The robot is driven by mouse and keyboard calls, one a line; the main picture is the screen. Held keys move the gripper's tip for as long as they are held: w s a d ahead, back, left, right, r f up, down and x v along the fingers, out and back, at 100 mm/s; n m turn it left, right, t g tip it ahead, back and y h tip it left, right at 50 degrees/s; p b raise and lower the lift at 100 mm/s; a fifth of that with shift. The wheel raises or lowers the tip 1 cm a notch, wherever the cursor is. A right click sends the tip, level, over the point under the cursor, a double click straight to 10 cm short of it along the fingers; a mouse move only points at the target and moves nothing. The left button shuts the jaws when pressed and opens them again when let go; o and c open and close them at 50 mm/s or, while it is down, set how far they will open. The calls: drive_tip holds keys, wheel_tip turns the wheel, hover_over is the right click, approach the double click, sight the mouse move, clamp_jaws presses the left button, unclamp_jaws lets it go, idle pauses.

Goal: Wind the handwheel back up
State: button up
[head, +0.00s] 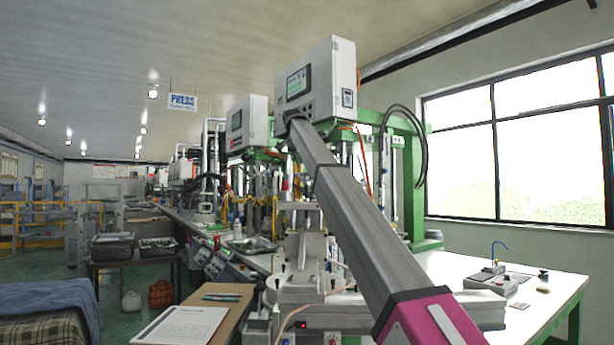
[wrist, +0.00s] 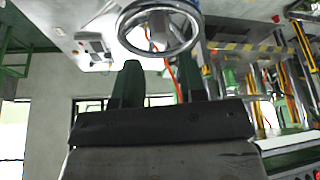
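The handwheel (wrist: 190,42) is a shiny metal ring with a hub and spokes, at the top middle of the wrist view. My gripper (wrist: 159,66) is open, its two dark green fingers apart with nothing between them. In the head view my arm rises towards the white control box (head: 318,80) of a green press, and hides the gripper and the handwheel.
A second control box (head: 248,125) stands left of the first. A white table (head: 540,290) with small tools is at the right by the windows. A clipboard with paper (head: 180,325) lies at the front left. Black hoses (head: 420,140) hang beside the green frame.

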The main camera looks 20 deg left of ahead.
sight(306, 174)
drive_tip(key=x, duration=0.6)
drive_tip(key=shift+w+f, duration=0.1)
drive_tip(key=shift+f, duration=0.25)
drive_tip(key=c, duration=0.7)
